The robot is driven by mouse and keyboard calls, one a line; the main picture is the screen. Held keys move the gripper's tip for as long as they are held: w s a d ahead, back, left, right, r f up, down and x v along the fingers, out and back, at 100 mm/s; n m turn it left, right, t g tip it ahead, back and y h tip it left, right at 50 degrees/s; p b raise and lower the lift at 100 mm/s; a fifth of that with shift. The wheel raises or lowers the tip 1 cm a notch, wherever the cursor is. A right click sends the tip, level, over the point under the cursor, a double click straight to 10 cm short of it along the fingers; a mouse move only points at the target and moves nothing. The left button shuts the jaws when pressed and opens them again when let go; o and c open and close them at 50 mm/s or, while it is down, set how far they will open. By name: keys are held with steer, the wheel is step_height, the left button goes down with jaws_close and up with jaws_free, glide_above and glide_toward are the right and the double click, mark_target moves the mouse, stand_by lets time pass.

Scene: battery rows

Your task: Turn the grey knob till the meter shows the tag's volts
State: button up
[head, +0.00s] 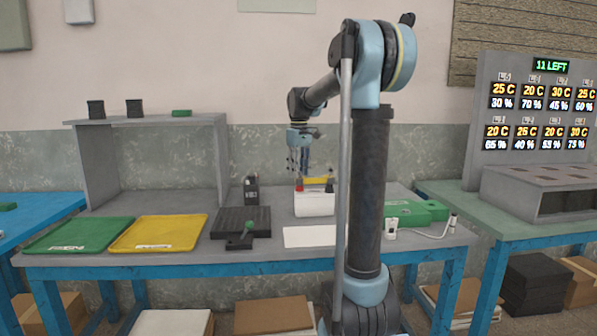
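My gripper (299,165) points down over the back middle of the grey table (190,265). It is above a white unit (314,205) with red and black parts and a yellow bar on top. It looks apart from that unit, but its fingers are too small to tell open or shut. A small dark device (251,190) stands to the left. I cannot make out a grey knob, a meter reading or a tag with volts. My arm column hides part of the table's right side.
A green tray (80,233) and a yellow tray (160,231) lie at the left. A green device (425,211) with a cable is right. A lit board (535,105) stands far right.

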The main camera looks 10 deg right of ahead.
steer(key=shift+c, duration=0.2)
jaws_close()
steer(key=shift+m, duration=0.3)
steer(key=m, duration=0.3)
steer(key=shift+m, duration=1.8)
steer(key=shift+o, duration=0.2)
jaws_free()
